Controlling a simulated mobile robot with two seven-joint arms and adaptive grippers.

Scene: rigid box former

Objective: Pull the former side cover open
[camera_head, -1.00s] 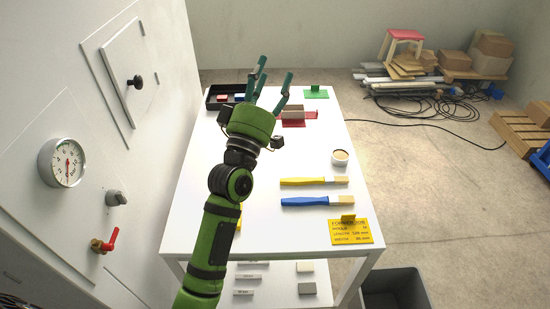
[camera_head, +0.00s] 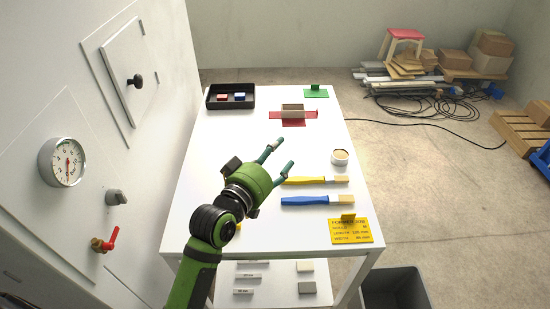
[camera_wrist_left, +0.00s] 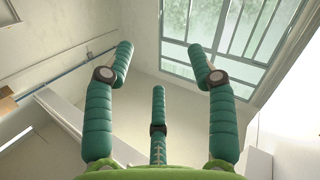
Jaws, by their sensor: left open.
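The former side cover (camera_head: 122,77) is a pale panel on the machine wall at the left, with a black round knob (camera_head: 135,81). It looks shut, flush in its frame. My left gripper (camera_head: 283,156) is open and empty over the middle of the white table, well to the right of and below the cover in the head view. In the left wrist view its green fingers (camera_wrist_left: 160,75) are spread with nothing between them, against window and ceiling. My right gripper does not show.
A gauge (camera_head: 62,161), a grey knob (camera_head: 117,198) and a red-handled valve (camera_head: 106,241) stick out from the machine wall.

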